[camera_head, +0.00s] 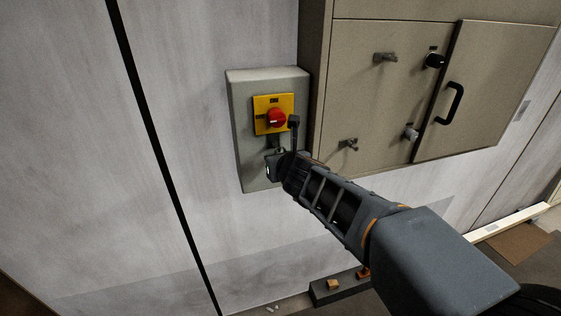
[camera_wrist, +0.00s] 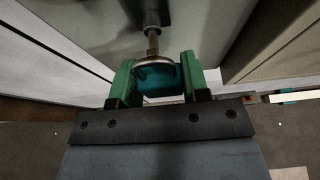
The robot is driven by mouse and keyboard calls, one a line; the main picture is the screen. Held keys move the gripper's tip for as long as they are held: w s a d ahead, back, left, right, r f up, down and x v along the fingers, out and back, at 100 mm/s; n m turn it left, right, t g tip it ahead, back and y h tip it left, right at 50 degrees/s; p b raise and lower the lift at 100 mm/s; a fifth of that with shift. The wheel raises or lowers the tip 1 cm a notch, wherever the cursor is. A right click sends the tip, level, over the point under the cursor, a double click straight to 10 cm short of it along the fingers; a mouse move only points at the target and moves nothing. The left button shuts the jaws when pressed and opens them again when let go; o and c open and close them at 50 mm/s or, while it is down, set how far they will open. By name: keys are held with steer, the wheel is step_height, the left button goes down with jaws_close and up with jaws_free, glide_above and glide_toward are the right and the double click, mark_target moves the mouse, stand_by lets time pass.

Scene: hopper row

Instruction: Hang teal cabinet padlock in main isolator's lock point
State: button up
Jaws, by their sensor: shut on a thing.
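The main isolator is a grey box (camera_head: 243,135) on the pale wall, with a yellow plate (camera_head: 287,101) and a red knob (camera_head: 277,118). My gripper (camera_head: 284,148) is at the box's lower front, just below the knob. In the wrist view, its green fingers (camera_wrist: 158,82) are shut on the teal padlock (camera_wrist: 160,84) from both sides. The padlock's silver shackle (camera_wrist: 155,61) faces away from my wrist, at the end of a brownish rod (camera_wrist: 152,43). I cannot tell whether the shackle passes around the rod. In the head view, the padlock is not clearly distinguishable.
A beige cabinet (camera_head: 350,90) stands close on the right, with protruding latches (camera_head: 385,57) and a door with a black handle (camera_head: 451,103). A dark tray (camera_head: 322,295) with small brass-coloured pieces lies low, beneath my arm. The wall left of the isolator is clear.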

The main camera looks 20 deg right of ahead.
steer(key=shift+w, duration=1.15)
steer(key=shift+f+b, duration=0.35)
steer(key=shift+b, duration=0.15)
steer(key=o, duration=1)
